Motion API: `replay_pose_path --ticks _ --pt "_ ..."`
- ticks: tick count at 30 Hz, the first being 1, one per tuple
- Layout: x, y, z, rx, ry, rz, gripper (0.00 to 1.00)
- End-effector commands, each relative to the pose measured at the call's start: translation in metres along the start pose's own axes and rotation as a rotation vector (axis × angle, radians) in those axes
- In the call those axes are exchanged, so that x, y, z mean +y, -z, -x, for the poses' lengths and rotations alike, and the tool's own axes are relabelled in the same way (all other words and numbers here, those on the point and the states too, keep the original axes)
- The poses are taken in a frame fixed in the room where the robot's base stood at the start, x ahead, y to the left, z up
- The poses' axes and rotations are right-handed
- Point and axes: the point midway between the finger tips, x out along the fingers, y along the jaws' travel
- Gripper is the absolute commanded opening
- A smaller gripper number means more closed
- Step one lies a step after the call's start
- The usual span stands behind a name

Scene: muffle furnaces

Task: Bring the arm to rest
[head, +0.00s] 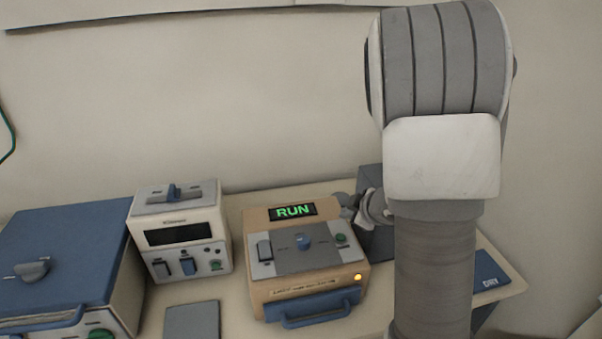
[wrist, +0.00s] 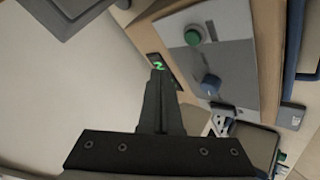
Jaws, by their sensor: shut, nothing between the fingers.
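My gripper (wrist: 160,75) is shut with its dark fingers together and nothing between them. In the head view my gripper (head: 349,205) shows only in part, beside the back right of the tan furnace, with my arm standing upright in front of the right side. The tan furnace (head: 262,293) has a lit green RUN display (head: 293,212), a blue knob, a green button, a glowing amber lamp and a blue front handle. In the wrist view the tan furnace (wrist: 262,60) lies to the right of the fingers. Whether they touch it I cannot tell.
A white unit (head: 205,215) with a dark display stands left of the tan furnace. A large blue-topped box (head: 65,250) stands at far left. A grey plate (head: 192,320) lies in front. A dark grey block (head: 370,180) and a blue DRY mat (head: 488,270) are at right.

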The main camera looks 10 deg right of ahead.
Motion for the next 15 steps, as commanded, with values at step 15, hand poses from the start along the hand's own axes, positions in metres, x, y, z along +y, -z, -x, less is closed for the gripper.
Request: replay_pose_path --ticks 15 --pt "0.048 0.029 0.081 -0.136 -0.239 -0.27 0.0"
